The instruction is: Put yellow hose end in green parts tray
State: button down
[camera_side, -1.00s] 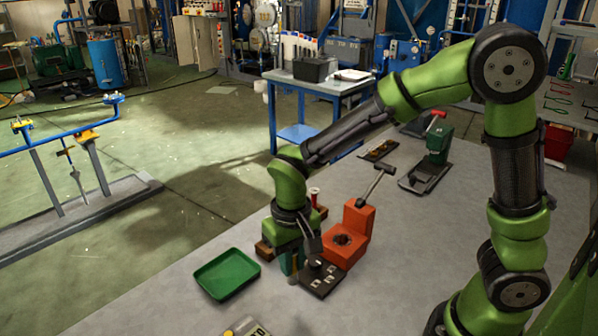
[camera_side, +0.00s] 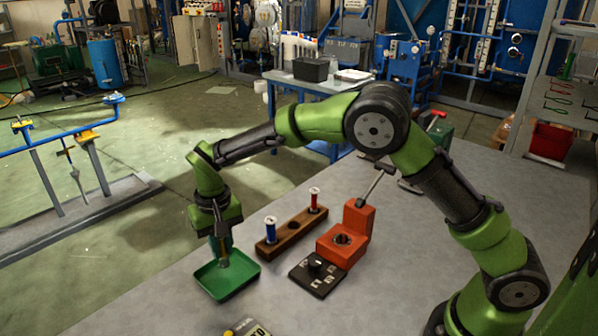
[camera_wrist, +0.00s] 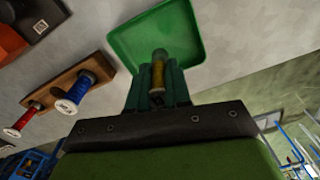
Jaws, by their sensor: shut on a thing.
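My gripper (camera_side: 222,252) points down over the green parts tray (camera_side: 240,280). In the wrist view my gripper (camera_wrist: 157,88) is shut on the yellow hose end (camera_wrist: 160,70), whose dull metal tip points toward the green parts tray (camera_wrist: 185,35). The hose end's tip looks to be inside the tray's outline in both views. I cannot tell whether it touches the tray floor. The tray looks otherwise empty.
A wooden rack (camera_side: 292,233) stands right of the tray, holding a blue hose end (camera_side: 270,230) and a red hose end (camera_side: 314,199), with an empty hole between. An orange device (camera_side: 352,235) and a dark switch plate (camera_side: 318,276) stand further right.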

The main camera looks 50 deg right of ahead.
aim_at(224, 256)
jog(key=shift+f, duration=1.6)
jog(key=shift+s, duration=0.1)
jog(key=c, duration=1.1)
grip_release()
jog(key=shift+f, duration=0.15)
jog(key=shift+o, duration=0.2)
